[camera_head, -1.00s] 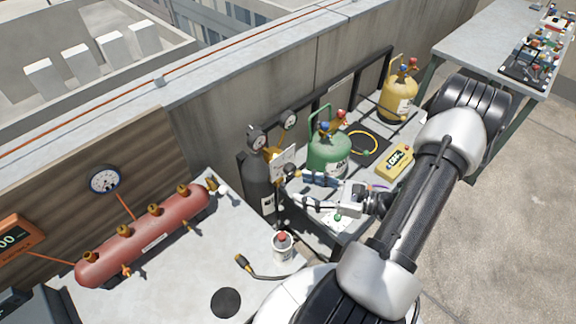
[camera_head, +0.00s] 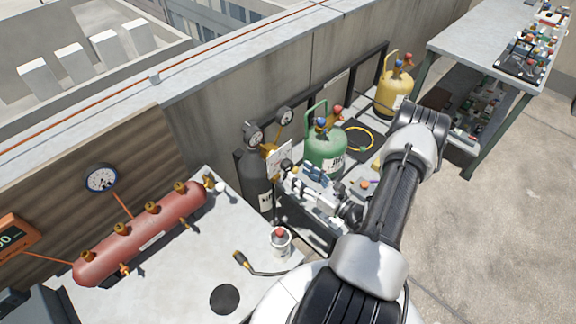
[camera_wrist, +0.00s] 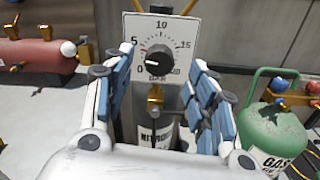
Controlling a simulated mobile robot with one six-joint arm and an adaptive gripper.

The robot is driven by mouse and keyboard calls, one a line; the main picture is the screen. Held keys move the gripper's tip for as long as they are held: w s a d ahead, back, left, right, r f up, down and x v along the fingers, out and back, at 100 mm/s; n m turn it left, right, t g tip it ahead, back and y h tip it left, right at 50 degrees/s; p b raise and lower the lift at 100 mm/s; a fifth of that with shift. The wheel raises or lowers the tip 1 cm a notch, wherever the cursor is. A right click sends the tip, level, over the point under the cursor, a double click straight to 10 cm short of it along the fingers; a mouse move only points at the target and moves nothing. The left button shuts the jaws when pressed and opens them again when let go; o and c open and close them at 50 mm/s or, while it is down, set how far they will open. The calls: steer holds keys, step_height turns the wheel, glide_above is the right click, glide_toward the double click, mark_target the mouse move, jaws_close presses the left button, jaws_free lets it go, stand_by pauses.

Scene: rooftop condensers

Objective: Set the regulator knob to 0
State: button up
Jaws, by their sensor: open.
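The regulator knob (camera_wrist: 159,60) is a round black knob on a white dial plate (camera_wrist: 132,28) marked in BAR, with 0, 5, 10 and 15 readable. Its white mark points left and slightly down, between 0 and 5. In the head view the plate (camera_head: 273,158) is small, so the setting cannot be read there. My gripper (camera_wrist: 158,75) is open, its blue-padded fingers standing left and right of the knob. No contact with the knob shows. In the head view my gripper (camera_head: 300,180) is just in front of the plate.
A dark nitrogen cylinder (camera_head: 254,180) with gauges (camera_head: 254,134) carries the regulator. A green gas cylinder (camera_head: 325,152) stands close on the right, a yellow one (camera_head: 394,93) farther back. A red manifold (camera_head: 140,235) lies left. A white can (camera_head: 280,243) stands on the near bench.

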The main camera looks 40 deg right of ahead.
mark_target(290, 167)
steer(key=w, duration=0.6)
steer(key=shift+w+a, duration=0.2)
steer(key=shift+a, duration=0.05)
steer(key=c, duration=1)
